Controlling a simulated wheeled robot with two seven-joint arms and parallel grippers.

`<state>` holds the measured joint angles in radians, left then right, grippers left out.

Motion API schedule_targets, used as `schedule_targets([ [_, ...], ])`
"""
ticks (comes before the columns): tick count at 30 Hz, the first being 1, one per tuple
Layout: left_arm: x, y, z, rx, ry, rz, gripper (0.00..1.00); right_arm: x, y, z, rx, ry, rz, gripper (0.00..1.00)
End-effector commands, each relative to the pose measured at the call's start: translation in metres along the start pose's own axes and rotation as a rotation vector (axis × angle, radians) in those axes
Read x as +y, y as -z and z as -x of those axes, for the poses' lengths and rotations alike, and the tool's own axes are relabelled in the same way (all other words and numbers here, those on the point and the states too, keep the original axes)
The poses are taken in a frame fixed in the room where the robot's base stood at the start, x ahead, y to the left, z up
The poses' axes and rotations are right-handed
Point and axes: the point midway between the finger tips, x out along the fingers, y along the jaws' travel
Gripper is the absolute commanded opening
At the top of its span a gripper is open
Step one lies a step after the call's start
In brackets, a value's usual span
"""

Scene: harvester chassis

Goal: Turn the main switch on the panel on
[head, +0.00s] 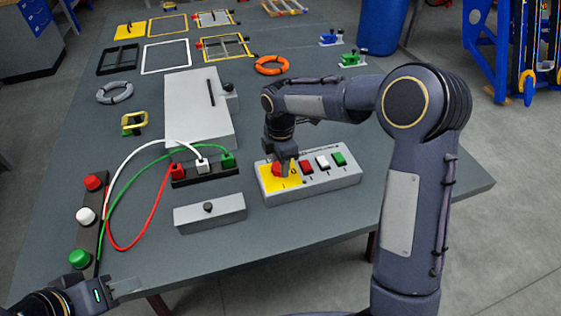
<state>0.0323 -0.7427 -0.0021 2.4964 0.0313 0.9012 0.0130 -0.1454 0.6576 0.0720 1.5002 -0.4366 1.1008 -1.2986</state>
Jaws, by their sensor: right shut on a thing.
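The switch panel (330,185) is a light grey box near the front right of the table. It has a yellow plate (268,184) at its left end and a red, a white and a green rocker to the right. The red main switch (277,169) sits on the yellow plate, partly hidden by my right gripper. My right gripper (283,171) points down over the plate and is shut on the red switch. I cannot tell which way the switch is turned. My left gripper (128,288) is at the lower left, off the table's front edge, away from the panel; its jaw opening is unclear.
A small grey box with a black knob (209,214) lies left of the panel. Behind it, a black connector block (207,176) carries red, white and green cables to a strip with coloured buttons (84,215). A larger grey box (200,120) stands behind. Rings and frames lie farther back.

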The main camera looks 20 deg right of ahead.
Motion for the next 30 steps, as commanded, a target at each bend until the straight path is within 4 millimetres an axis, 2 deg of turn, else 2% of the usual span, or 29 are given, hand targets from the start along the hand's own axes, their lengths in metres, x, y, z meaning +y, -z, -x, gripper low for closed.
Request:
schedule_targets([
  [30,-0.0043,-0.0047,-0.0094,0.0,0.0,0.0,0.36,-0.0029,0.0016,0.0007,0.0,-0.003,-0.946,0.18],
])
